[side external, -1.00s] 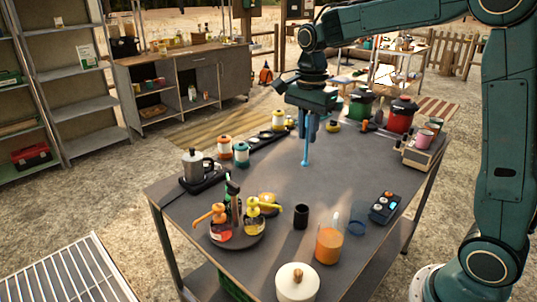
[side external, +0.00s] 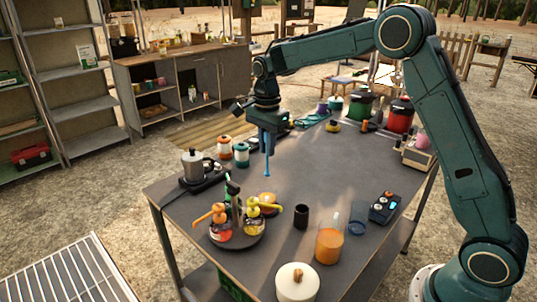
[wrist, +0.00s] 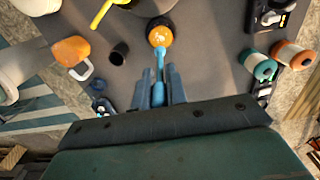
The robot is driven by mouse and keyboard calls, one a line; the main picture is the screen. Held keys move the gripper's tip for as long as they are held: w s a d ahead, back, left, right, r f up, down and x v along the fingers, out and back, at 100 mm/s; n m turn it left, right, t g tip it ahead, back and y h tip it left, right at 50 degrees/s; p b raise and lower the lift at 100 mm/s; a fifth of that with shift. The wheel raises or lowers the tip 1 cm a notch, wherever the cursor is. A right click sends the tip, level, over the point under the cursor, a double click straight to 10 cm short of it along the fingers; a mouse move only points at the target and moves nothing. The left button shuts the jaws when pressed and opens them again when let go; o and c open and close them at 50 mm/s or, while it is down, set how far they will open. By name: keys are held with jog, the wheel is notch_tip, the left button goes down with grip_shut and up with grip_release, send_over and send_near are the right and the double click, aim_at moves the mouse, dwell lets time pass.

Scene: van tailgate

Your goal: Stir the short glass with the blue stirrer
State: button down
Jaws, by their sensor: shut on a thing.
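My gripper (side external: 268,147) is shut on the blue stirrer (side external: 267,168), which points straight down above the table. In the wrist view the stirrer (wrist: 160,62) runs forward from between the fingers of my gripper (wrist: 160,90). What looks like the short glass, with an orange drink (side external: 268,199), stands just right of the round bottle tray. It also shows in the wrist view (wrist: 159,34), where the stirrer's tip overlaps its near edge. In the side view the tip is above the glass and apart from it. The bottles partly hide the glass.
The round tray (side external: 252,250) holds bottles with orange and yellow tops. A black cup (side external: 301,217), a tall glass of orange drink (side external: 329,245), a bluish clear glass (side external: 357,222) and a white lidded pot (side external: 297,284) stand nearby. A moka pot (side external: 193,166) stands left. The table's middle is clear.

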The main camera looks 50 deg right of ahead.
aim_at(266, 172)
jog(key=shift+f, duration=0.15)
jog(key=shift+f, duration=5.5)
jog(key=shift+a, duration=0.1)
